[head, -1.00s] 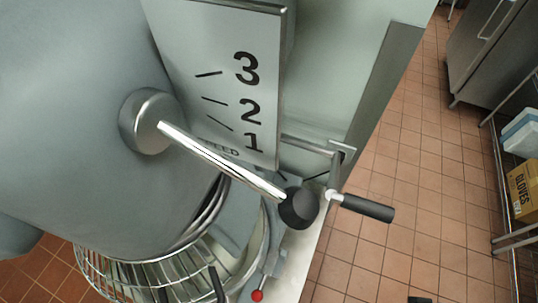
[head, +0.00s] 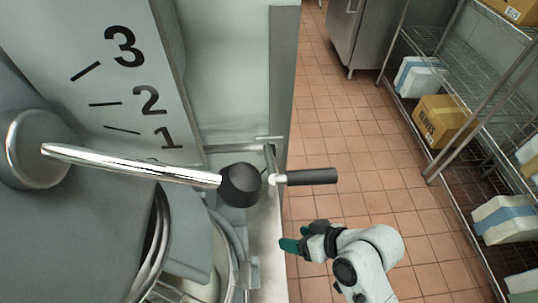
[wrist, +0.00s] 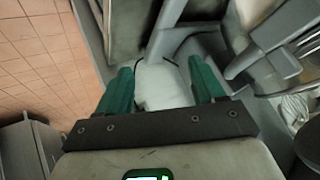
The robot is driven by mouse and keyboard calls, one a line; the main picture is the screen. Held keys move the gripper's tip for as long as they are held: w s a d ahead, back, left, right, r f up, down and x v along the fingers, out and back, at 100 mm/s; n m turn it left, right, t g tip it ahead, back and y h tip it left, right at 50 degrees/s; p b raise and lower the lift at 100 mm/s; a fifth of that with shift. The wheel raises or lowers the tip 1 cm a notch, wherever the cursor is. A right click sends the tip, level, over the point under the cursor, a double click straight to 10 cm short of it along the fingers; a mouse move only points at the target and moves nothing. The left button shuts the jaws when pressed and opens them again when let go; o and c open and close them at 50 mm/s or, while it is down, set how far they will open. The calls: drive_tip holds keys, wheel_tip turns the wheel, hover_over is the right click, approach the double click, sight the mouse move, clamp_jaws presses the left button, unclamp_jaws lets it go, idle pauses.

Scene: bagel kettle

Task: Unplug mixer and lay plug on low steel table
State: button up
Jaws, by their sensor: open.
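The mixer (head: 235,60) is a large grey-green machine that fills the left of the head view, with a speed plate marked 1, 2 and 3, a chrome lever and a black-handled crank. My gripper (head: 290,244), with green fingers, is low beside the mixer's right side, over the floor. In the wrist view my gripper (wrist: 162,76) is open, its two green fingers wide apart. A pale rounded shape shows between and beyond them; I cannot tell what it is or whether they touch it. I cannot make out the plug, its cord or the low steel table.
A wire shelf rack (head: 455,120) with a yellow glove box (head: 440,118) and white-and-blue packages stands at the right. A steel cabinet (head: 358,35) stands at the back. The tiled floor (head: 370,160) between mixer and rack is clear.

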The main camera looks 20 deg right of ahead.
drive_tip(key=w+a+r+m+t+y+b, duration=0.1)
drive_tip(key=w+a+r+m+t+b, duration=0.25)
drive_tip(key=w+t, duration=0.3)
drive_tip(key=w+a+r+m+t+y+b, duration=0.1)
drive_tip(key=w+a+r+m+t+b, duration=0.2)
drive_tip(key=w+t, duration=0.4)
drive_tip(key=w+d+f+m+g+h+b, duration=0.1)
drive_tip(key=w+d+f+m+h, duration=0.1)
drive_tip(key=m+h, duration=0.4)
drive_tip(key=w+d+f+m+g+h+b, duration=0.1)
drive_tip(key=d+f+m+h, duration=0.4)
drive_tip(key=m, duration=0.5)
drive_tip(key=shift+w+f+g+h, duration=0.55)
drive_tip(key=shift+w+h, duration=0.25)
drive_tip(key=shift+h, duration=0.1)
drive_tip(key=shift+w, duration=0.1)
drive_tip(key=x, duration=0.9)
